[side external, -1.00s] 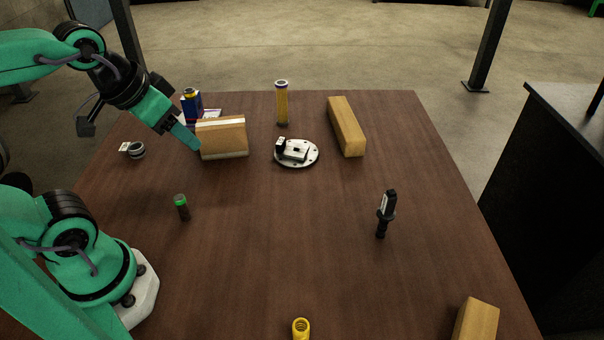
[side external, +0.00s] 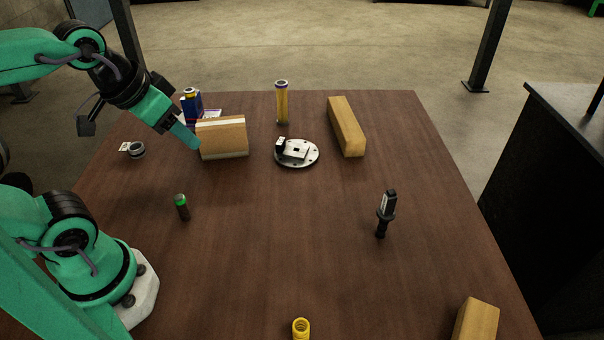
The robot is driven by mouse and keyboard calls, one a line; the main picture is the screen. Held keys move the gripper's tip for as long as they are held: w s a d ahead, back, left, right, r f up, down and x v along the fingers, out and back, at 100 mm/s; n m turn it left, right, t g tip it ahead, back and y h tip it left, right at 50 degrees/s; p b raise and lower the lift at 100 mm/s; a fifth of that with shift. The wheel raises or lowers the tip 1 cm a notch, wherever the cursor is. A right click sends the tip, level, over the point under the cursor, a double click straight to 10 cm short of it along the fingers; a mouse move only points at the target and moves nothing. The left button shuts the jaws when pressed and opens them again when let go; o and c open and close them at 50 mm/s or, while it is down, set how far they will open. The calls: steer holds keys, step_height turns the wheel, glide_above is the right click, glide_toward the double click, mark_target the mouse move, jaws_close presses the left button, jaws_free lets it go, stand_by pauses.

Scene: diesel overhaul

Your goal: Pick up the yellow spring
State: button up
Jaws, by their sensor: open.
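The yellow spring (side external: 301,328) is at the bottom edge of the side view, near the middle, on the brown table. The frame edge cuts off its lower part. My gripper (side external: 190,137) is at the upper left, raised and beside the tan box-like block, far from the spring. It is open, and I see nothing held in it. One finger shows clearly; the gap between the fingers is hard to see from this side.
The table's centre is clear.

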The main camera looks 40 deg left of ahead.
steer(key=w+d+f+m+g+h, duration=0.15)
steer(key=w+d, duration=0.25)
steer(key=d, duration=0.4)
steer(key=m+g+y, duration=0.2)
steer(key=m+g, duration=0.1)
steer(key=g, duration=0.1)
glide_above(301, 325)
steer(key=shift+n+h, duration=0.25)
steer(key=f, duration=1.4)
steer(key=shift+w+a, duration=0.1)
steer(key=shift+w, duration=0.15)
steer(key=shift+s+d+f, duration=0.2)
steer(key=shift+s+d, duration=0.05)
steer(key=shift+d, duration=0.05)
steer(key=shift+f, duration=1.35)
steer(key=shift+a+f, duration=0.1)
steer(key=shift+a+f, duration=0.1)
steer(key=shift+f, duration=2.35)
